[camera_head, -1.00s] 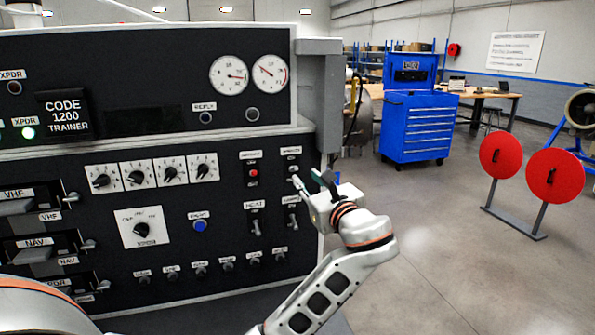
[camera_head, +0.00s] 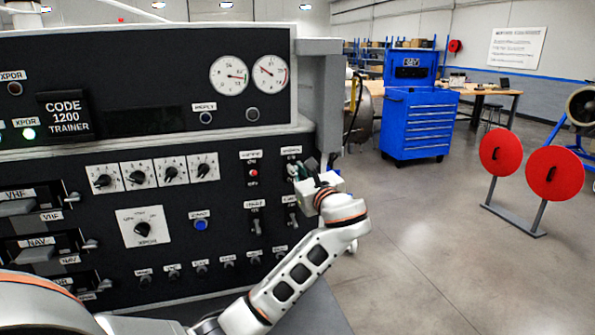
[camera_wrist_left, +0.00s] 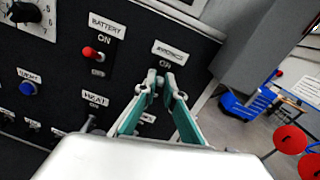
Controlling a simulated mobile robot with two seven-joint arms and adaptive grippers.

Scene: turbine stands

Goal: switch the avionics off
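In the head view the left gripper (camera_head: 295,168) reaches the panel's right edge from below. My right gripper is not in view.
A red battery switch (camera_wrist_left: 93,53) is left of the avionics switch, and a blue button (camera_head: 200,224) is further left. A grey post (camera_head: 322,95) borders the panel on the right. A blue tool cabinet (camera_head: 417,125) and red discs (camera_head: 555,174) stand beyond open floor.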

